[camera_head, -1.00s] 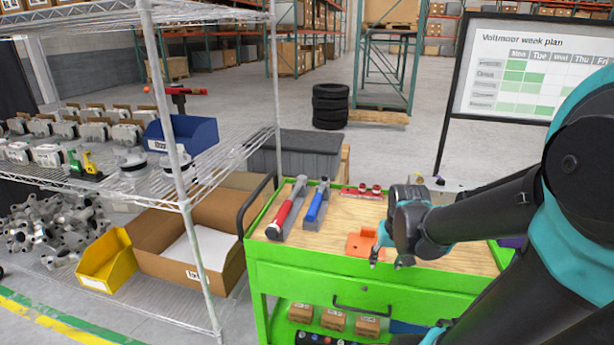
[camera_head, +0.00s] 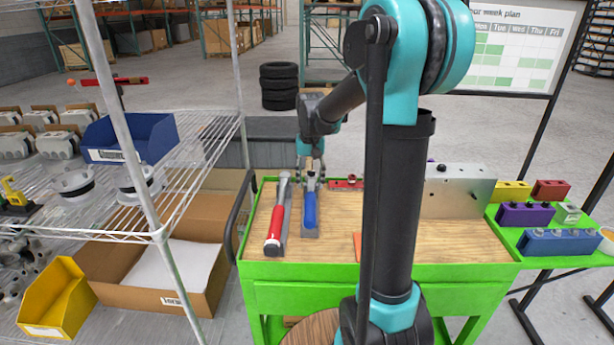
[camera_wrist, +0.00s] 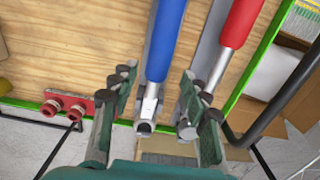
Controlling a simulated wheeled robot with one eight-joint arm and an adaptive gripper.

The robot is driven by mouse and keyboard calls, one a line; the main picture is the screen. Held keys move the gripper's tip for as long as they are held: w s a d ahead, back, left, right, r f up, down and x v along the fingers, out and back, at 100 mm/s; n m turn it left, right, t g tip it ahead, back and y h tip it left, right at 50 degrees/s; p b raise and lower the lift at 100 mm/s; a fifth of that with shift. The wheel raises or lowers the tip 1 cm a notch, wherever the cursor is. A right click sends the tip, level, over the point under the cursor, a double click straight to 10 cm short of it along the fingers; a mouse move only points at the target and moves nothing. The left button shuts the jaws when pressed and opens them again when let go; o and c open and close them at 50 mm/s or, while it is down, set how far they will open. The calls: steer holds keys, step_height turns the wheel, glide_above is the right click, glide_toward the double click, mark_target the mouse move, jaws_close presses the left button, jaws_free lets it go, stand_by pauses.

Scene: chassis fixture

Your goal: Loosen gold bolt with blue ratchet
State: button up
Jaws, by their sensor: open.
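The blue ratchet (camera_head: 310,209) lies in a grey holder on the wooden top of the green cart, its blue handle toward me and its metal head at the far end. In the wrist view the blue ratchet (camera_wrist: 166,38) runs down between my fingers, with its head at their middle. My gripper (camera_head: 311,176) is over the head end of the ratchet. In the wrist view my gripper (camera_wrist: 158,88) is open, one finger on each side of the ratchet, with a gap visible to each. I cannot make out a gold bolt.
A red-handled tool (camera_head: 273,237) lies close left of the blue ratchet. A red block with bolts (camera_wrist: 66,104) is near the cart's far edge. A grey metal block (camera_head: 462,193) stands at the right. My arm hides the cart's middle.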

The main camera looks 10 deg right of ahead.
mark_target(311, 197)
steer(key=shift+f, duration=4.25)
jaws_close()
steer(key=shift+r, duration=0.1)
steer(key=shift+r, duration=3.45)
steer(key=shift+d, duration=0.1)
